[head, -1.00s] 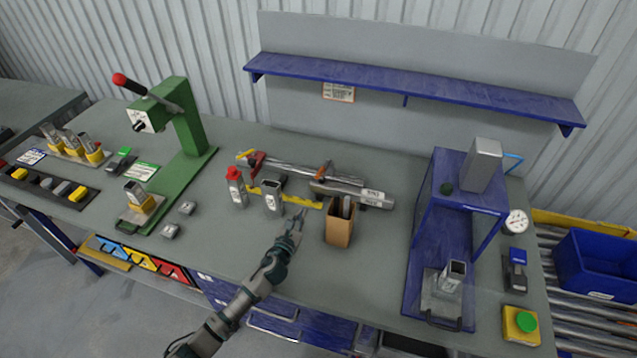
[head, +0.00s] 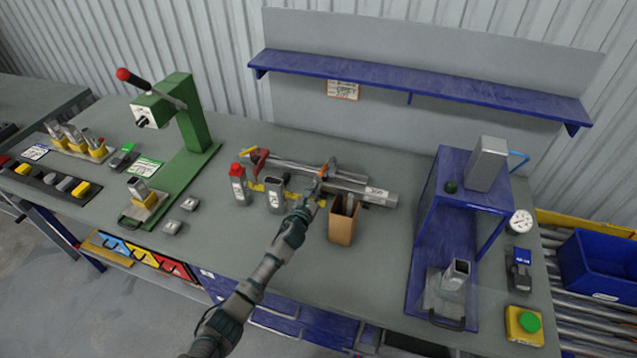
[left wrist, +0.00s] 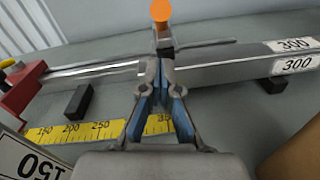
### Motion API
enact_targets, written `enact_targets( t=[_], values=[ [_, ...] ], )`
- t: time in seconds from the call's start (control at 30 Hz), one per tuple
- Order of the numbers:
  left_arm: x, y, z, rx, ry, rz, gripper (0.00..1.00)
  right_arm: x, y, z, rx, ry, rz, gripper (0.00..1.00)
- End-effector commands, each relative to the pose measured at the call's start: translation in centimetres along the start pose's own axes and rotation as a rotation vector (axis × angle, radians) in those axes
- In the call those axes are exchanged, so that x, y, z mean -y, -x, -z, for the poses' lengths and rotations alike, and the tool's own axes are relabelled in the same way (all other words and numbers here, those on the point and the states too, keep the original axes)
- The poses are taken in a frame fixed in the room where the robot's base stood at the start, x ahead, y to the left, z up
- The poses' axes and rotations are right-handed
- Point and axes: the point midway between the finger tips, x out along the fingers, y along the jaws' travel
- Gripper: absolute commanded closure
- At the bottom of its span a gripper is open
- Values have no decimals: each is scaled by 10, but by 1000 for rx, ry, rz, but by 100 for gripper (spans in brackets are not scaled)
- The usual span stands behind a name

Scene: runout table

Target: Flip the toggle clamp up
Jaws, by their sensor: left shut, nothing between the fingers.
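The toggle clamp (head: 328,167) stands at the grey rail on the bench, with an orange handle. In the left wrist view, its orange handle tip (left wrist: 160,11) rises upright just beyond my fingertips. My left gripper (head: 318,187) is shut and empty. In the left wrist view, its fingers (left wrist: 163,65) point at the clamp's lower part and overlap it. I cannot tell whether they touch it. The clamp's base is hidden behind the fingers. My right gripper is not in view.
The grey bar (head: 376,195) marked 300 lies right of the clamp. A brown box (head: 342,227) stands close to the right of my gripper. A yellow ruler (left wrist: 72,132) runs in front.

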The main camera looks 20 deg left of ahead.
Motion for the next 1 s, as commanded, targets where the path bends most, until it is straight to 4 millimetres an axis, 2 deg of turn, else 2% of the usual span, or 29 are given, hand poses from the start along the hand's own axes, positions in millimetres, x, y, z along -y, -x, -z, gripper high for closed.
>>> enact_targets(
  t=[0.03,0.2,0.67,1.0],
  values=[
    [-2,-1,-13,5,-2,0,100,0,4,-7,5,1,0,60],
    [-1,-4,-27,3,-1,-1,100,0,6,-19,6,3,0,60],
    [-1,-6,-30,1,-2,0,100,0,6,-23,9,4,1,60],
    [-4,-13,-41,-52,0,9,100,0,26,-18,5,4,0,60]
  ],
)
